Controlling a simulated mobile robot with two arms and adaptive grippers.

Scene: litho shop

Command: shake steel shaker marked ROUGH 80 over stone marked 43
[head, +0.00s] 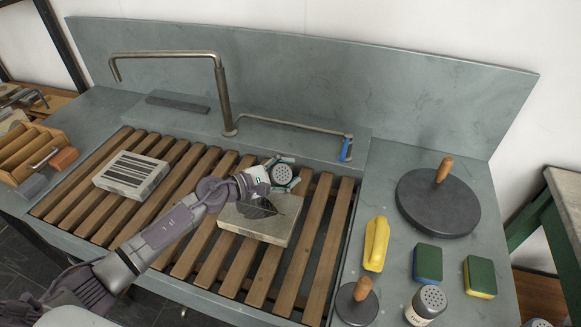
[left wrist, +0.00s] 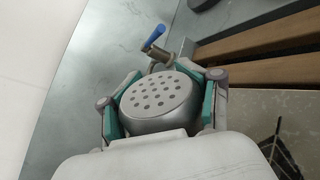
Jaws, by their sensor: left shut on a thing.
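A steel shaker (head: 283,174) with a perforated round lid is held between the fingers of my left gripper (head: 280,180). In the left wrist view the shaker (left wrist: 158,100) sits between both teal fingers, holes facing the camera; its label is hidden. It is above the far edge of a pale stone (head: 240,218) bearing a dark leaf drawing. That stone also shows at the right of the left wrist view (left wrist: 290,105). Another stone (head: 130,175) with dark stripes lies to the left. No number is readable on either stone. My right gripper is out of view.
The stones lie on a wooden slatted rack (head: 335,230) over a sink with a tall faucet (head: 225,95). At right are another shaker (head: 428,303), a yellow object (head: 376,243), sponges (head: 428,262) and handled discs (head: 440,205). A wooden divided box (head: 25,150) stands left.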

